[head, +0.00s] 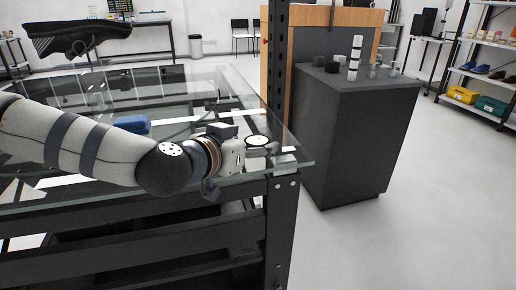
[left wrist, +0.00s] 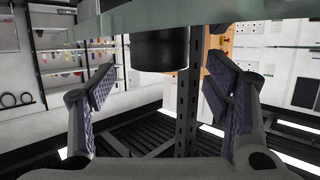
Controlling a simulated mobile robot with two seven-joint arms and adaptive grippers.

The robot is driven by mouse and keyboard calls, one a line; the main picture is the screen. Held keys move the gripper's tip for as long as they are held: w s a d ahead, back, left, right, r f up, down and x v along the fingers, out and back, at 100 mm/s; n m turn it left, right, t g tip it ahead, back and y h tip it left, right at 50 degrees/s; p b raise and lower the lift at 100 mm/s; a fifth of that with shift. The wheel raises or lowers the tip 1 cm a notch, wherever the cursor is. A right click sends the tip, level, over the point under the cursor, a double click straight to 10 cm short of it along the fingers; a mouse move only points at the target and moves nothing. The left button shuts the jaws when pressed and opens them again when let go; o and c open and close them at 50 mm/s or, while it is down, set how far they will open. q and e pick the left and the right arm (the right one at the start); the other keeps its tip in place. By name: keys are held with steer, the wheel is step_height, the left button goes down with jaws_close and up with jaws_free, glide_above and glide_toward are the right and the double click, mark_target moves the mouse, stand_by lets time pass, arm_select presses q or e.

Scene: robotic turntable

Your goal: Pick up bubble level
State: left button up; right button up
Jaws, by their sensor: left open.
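The bubble level is most likely the small round piece with a white top and dark rim (head: 257,140) near the right corner of the glass table (head: 300,150). My left gripper (head: 240,158) is beside it, low over the glass. In the left wrist view, which appears upside down, a black cylinder (left wrist: 160,50) rests against the glass between the two spread fingers of my left gripper (left wrist: 160,72). The fingers are open, with a gap on each side of the cylinder. My right gripper is out of view.
A blue object (head: 133,125) lies on the glass behind my left arm. A dark shoe (head: 75,38) is at the upper left. A dark post (head: 277,70) rises at the table's right side. A dark cabinet (head: 355,140) with small items stands beyond; open floor lies right.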

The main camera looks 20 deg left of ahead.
arm_select(q)
steer(key=shift+w+d+f, duration=0.1)
steer(key=shift+w+f, duration=0.05)
steer(key=shift+w, duration=0.3)
steer(key=c, duration=1.3)
